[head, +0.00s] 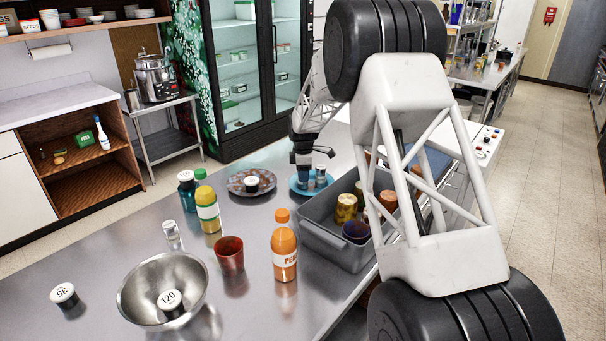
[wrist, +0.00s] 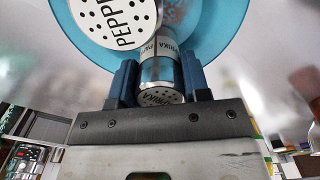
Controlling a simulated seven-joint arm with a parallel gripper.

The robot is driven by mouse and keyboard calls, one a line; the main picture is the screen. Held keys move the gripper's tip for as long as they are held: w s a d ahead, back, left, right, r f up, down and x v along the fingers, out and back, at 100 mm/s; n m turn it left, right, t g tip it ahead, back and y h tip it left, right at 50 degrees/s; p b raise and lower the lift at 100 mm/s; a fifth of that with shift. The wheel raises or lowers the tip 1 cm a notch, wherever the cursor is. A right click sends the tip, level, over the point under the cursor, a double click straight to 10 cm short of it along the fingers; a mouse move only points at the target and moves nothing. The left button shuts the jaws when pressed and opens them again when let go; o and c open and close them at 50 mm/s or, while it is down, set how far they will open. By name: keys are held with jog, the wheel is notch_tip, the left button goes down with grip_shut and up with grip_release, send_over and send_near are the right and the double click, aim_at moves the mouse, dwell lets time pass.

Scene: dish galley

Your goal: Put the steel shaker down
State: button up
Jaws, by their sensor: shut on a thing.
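My gripper (wrist: 160,82) is shut on a steel shaker (wrist: 160,72) with a perforated lid lettered "PAPRIKA"; the blue fingers grip it on both sides. Close by in the wrist view is a second shaker (wrist: 115,18), its perforated lid lettered "PEPPER". A blue plate (wrist: 235,30) lies behind both. In the head view my gripper (head: 303,172) is low over the blue plate (head: 313,192), and a small shaker (head: 321,172) stands beside it on the right. I cannot tell whether the held shaker touches the plate.
A speckled plate (head: 236,186) with a dark jar is left of the blue plate. A grey tub (head: 318,244) with cans is in front of it. An orange bottle (head: 284,250), a red cup (head: 229,255) and a steel bowl (head: 135,290) stand nearer. The front left counter has bare patches.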

jog(key=shift+f, duration=0.15)
jog(key=o, duration=1)
jog(key=shift+c, duration=0.2)
notch_tip(320, 180, up, 12)
jog(key=shift+r, duration=0.1)
jog(key=shift+r, duration=0.1)
dwell(0.8)
